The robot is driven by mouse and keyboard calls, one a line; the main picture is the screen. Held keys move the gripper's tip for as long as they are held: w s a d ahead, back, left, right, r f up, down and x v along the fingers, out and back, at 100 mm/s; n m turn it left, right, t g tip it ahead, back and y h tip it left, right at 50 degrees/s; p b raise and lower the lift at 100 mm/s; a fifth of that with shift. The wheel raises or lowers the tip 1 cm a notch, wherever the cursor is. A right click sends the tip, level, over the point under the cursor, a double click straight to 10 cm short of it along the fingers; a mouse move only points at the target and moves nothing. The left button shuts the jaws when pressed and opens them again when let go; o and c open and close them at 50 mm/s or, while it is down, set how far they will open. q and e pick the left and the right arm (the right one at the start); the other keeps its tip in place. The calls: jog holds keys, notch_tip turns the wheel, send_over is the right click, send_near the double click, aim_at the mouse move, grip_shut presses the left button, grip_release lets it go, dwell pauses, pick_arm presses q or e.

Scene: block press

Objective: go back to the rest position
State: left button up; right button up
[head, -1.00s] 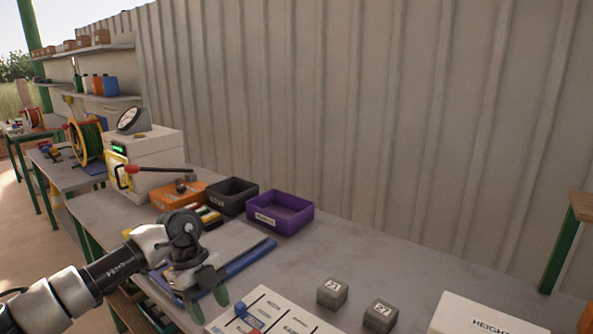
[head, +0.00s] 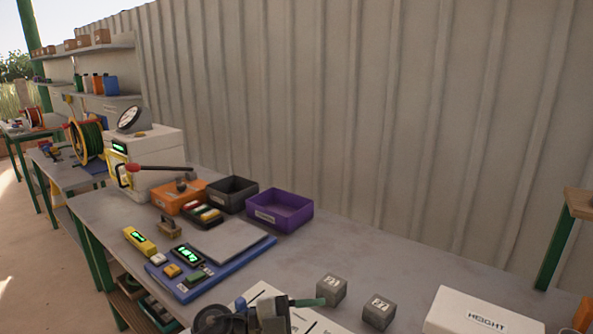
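My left gripper (head: 300,305) is at the bottom edge of the head view, low over the printed white sheet (head: 262,292). One green finger shows, pointing right toward the nearer grey blocks; whether the fingers are apart is hidden. Nothing is seen held. My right gripper is not in view. Two grey numbered blocks, a left one (head: 332,289) and a right one (head: 379,312), stand on the bench. A small blue piece (head: 241,303) shows beside my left wrist. The white press (head: 155,160) with a red-knobbed lever stands at the back left.
A blue scale board (head: 257,250) with a grey plate, a yellow meter (head: 140,241), and orange (head: 170,204), black (head: 231,190) and purple (head: 280,208) bins occupy the bench. A white HEIGHT box (head: 480,312) is at lower right. The bench behind the blocks is clear.

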pick_arm(q)
jog(key=s+a+f+n+t+y, duration=0.2)
jog(key=a+f+n+t+y, duration=0.3)
jog(key=a+n+t+y, duration=0.5)
jog(key=s+a+f+n+t+y, duration=0.25)
jog(key=a+f+n+y, duration=0.35)
jog(key=n, duration=0.8)
jog(key=s+a+f+g+y, duration=0.1)
jog(key=s+a+f+g, duration=0.25)
jog(key=s, duration=0.35)
jog(key=s+a+f+g+y, duration=0.1)
jog(key=s+a+f+g, duration=0.2)
jog(key=s, duration=0.4)
jog(key=s+a+f+g+y, duration=0.1)
jog(key=s+f+g, duration=0.25)
jog(key=s, duration=0.35)
notch_tip(320, 180, down, 26)
jog(key=g, duration=0.2)
jog(key=s+a+f+g, duration=0.1)
jog(key=s+a+f, duration=0.2)
jog(key=s+f, duration=1.3)
jog(key=shift+s, duration=0.25)
